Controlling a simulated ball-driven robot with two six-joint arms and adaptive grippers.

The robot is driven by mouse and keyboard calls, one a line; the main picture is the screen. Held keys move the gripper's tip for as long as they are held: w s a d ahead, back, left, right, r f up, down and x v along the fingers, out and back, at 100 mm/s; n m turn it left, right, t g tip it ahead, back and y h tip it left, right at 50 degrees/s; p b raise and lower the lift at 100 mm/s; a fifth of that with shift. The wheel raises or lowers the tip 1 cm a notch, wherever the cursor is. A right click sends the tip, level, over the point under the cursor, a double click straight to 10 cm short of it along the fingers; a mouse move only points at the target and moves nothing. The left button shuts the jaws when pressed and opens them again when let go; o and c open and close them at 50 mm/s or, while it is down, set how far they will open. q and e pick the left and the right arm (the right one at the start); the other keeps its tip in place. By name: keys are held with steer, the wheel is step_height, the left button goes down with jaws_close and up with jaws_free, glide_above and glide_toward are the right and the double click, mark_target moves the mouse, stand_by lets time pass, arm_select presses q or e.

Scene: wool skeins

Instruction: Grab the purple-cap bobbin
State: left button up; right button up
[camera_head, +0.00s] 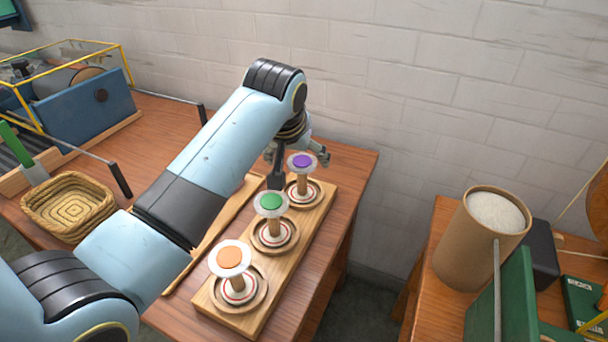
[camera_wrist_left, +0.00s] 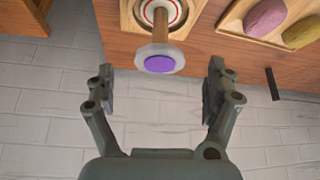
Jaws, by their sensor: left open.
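The purple-cap bobbin (camera_head: 302,165) stands upright at the far end of a wooden board (camera_head: 252,318), its base in a round ring. In the left wrist view its purple cap (camera_wrist_left: 159,64) and pale flange face me, centred between my fingers and slightly beyond their tips. My left gripper (camera_wrist_left: 160,84) is open and empty, one finger on each side of the bobbin's line, apart from it. In the head view the left gripper (camera_head: 298,156) is at the bobbin's far side, partly hidden by my arm. My right gripper is out of view.
A green-cap bobbin (camera_head: 272,204) and an orange-cap bobbin (camera_head: 230,262) stand nearer on the board. A woven basket (camera_head: 70,205) is at left. A tray with pink (camera_wrist_left: 266,17) and olive (camera_wrist_left: 303,30) skeins shows in the wrist view. A brown cylinder (camera_head: 465,250) stands on the right table.

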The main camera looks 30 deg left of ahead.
mark_target(300, 165)
arm_select(q)
steer(key=shift+x, duration=0.95)
steer(key=x, duration=0.4)
steer(key=shift+f, duration=0.35)
steer(key=shift+w+f, duration=0.2)
steer(key=shift+f, duration=0.15)
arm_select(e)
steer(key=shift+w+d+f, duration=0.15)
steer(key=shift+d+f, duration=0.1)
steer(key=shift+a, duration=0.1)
arm_select(q)
steer(key=c, duration=1.3)
steer(key=shift+c, duration=0.6)
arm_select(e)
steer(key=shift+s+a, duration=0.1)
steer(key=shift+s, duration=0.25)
arm_select(q)
steer(key=shift+c, duration=0.5)
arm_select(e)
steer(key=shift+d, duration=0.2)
